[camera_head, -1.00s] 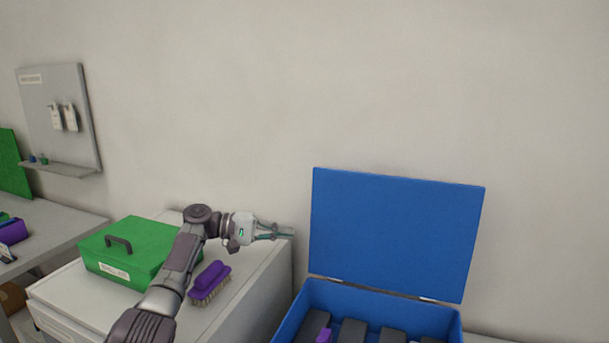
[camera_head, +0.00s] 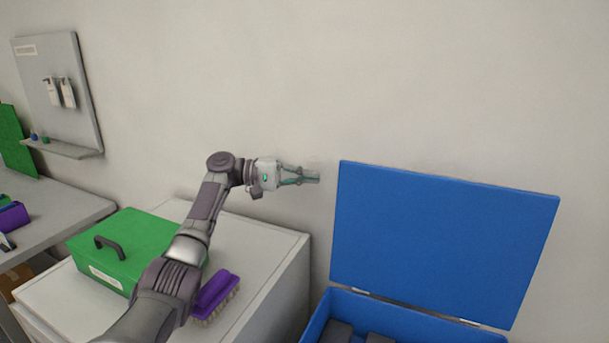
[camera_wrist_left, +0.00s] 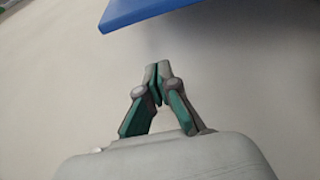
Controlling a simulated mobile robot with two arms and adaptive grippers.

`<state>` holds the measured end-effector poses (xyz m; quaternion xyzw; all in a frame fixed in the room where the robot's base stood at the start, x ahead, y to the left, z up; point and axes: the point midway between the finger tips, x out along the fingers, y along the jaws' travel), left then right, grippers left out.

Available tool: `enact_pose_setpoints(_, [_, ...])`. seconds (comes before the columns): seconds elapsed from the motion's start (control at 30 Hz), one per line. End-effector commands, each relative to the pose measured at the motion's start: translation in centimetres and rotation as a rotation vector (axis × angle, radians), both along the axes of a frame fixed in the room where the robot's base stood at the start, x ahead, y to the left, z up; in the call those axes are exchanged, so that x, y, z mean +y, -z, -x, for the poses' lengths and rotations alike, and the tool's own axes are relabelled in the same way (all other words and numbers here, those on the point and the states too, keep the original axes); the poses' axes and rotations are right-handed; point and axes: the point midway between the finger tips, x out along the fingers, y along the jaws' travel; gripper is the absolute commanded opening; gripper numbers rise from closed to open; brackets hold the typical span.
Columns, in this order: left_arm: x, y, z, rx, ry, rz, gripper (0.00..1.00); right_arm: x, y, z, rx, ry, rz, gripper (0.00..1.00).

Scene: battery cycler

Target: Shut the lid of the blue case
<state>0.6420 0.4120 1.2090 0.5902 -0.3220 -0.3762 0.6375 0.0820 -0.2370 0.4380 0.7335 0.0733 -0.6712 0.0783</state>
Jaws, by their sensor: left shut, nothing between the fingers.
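The blue case (camera_head: 322,314) stands at the lower right of the head view, with its lid (camera_head: 445,240) raised upright on hinges at the back. Dark blocks lie inside; the case's front is cut off by the frame's lower edge. My left gripper (camera_head: 318,175) is shut and empty, just left of the lid's upper left edge in the head view. In the left wrist view the shut fingertips (camera_wrist_left: 158,66) point toward the wall, and a corner of the blue lid (camera_wrist_left: 150,10) shows above them, apart from the fingers. My right gripper is not in view.
A green box with a handle (camera_head: 145,235) and a purple brush (camera_head: 216,296) sit on a white cabinet (camera_head: 275,245) under my left arm. A pegboard (camera_head: 85,100) hangs at the left. The wall behind the lid is bare.

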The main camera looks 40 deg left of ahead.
Motion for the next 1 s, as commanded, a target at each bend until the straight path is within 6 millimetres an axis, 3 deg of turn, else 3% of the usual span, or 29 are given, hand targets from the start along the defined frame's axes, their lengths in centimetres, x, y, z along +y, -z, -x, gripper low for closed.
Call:
enact_pose_setpoints(0.3, [-6.0, 0.0, -3.3, 0.002, 0.002, -0.001, 0.00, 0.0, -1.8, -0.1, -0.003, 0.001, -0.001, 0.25])
enact_pose_setpoints(0.6, [-6.3, -0.2, 0.0, 0.003, -0.001, -0.001, 0.00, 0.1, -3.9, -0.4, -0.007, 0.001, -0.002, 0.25])
enact_pose_setpoints(1.0, [-6.4, -0.1, 0.6, 0.001, 0.000, 0.000, 0.00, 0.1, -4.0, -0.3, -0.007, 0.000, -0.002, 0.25])
